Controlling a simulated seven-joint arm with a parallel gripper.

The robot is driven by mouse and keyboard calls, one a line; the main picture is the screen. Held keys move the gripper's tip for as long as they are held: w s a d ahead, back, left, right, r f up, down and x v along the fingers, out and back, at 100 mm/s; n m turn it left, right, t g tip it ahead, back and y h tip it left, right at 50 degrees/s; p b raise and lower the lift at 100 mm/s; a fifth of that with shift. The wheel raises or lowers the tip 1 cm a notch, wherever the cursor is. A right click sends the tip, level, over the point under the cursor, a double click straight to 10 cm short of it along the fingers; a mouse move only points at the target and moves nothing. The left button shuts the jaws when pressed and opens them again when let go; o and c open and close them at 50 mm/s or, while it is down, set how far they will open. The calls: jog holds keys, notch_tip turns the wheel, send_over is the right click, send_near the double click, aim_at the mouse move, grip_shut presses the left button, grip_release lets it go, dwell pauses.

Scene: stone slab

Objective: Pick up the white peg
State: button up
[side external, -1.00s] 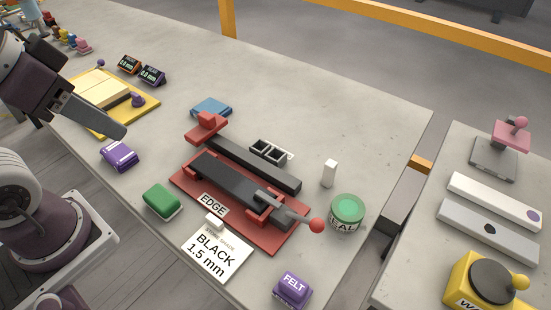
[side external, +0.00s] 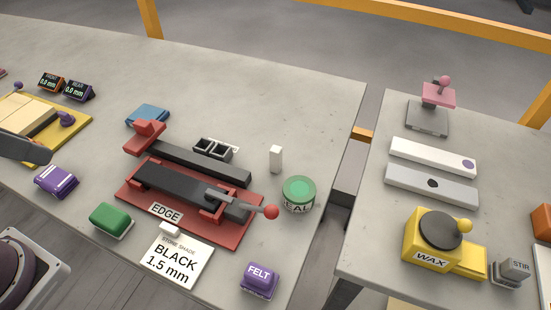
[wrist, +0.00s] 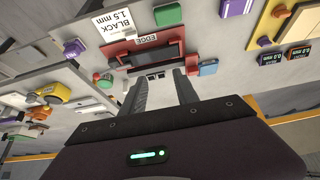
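A small upright white peg (side external: 276,159) stands on the stone slab, left of the green-lidded tin and behind the red edge jig (side external: 128,193). A second small white piece (side external: 169,229) sits at the top of the "BLACK 1.5 mm" card.
The green-lidded tin (side external: 299,193) stands close right of the peg. A black open holder (side external: 213,148) lies to its left. The jig's red-knobbed lever (side external: 271,212) reaches toward the tin. The slab behind the peg is clear. A gap separates the slab from the right bench (side external: 345,263).

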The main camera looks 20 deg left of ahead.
jog(key=shift+o, duration=1.2)
jog(key=w+d+r+m+g+h, duration=0.1)
jog(key=w+d+r+m+h, duration=0.15)
jog(key=w, duration=0.35)
jog(key=m+g+y, duration=0.3)
jog(key=m+g, duration=0.2)
jog(key=m, duration=1.1)
send_over(276, 158)
jog(key=w, duration=0.1)
jog(key=shift+n+h, duration=0.25)
notch_tip(276, 158, down, 22)
jog(key=shift+w+a+f, duration=0.1)
jog(key=shift+a+f, duration=0.05)
notch_tip(276, 158, down, 7)
jog(key=shift+a+r, duration=0.15)
grip_shut()
